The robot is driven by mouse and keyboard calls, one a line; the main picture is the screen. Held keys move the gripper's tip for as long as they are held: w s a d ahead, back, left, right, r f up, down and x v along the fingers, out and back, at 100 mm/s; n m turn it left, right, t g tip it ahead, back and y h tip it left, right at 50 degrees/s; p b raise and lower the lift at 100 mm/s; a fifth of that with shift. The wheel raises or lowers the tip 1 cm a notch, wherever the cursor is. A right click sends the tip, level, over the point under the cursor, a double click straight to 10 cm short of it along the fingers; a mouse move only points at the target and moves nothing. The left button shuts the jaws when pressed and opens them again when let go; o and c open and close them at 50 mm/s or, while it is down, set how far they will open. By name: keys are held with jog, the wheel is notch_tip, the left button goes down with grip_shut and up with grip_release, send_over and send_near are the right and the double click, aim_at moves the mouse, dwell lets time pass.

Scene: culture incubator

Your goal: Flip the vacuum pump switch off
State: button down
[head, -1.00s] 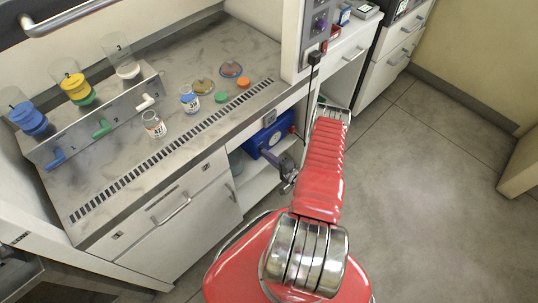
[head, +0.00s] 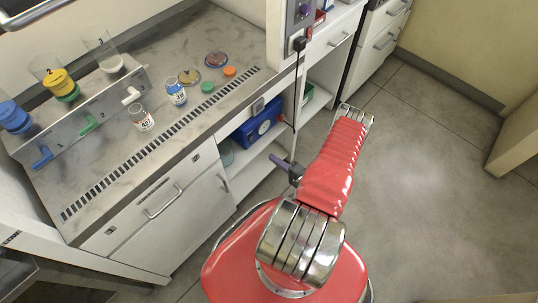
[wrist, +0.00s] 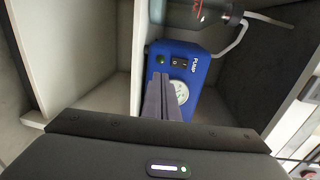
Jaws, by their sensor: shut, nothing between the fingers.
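The blue vacuum pump (head: 258,124) sits on a shelf in the open cabinet under the bench. In the wrist view the pump (wrist: 207,84) shows the label PUMP, a black rocker switch (wrist: 178,63), a lit green lamp (wrist: 160,60) and a round white gauge. My gripper (wrist: 160,78) is shut and empty, its fingers pointing at the pump and covering part of its face, just below the switch and lamp. In the head view my gripper (head: 275,158) is outside the cabinet, apart from the pump. Which way the rocker is set is too small to tell.
Cabinet walls and a shelf (head: 250,170) bound the opening. Jars, dishes and a valve manifold (head: 85,125) are on the bench above. The floor at the right is clear.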

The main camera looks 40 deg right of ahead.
jog(key=shift+s+d+f, duration=0.1)
jog(key=shift+s+f, duration=0.05)
jog(key=shift+s, duration=0.7)
jog(key=shift+s+f, duration=0.1)
jog(key=shift+s, duration=0.7)
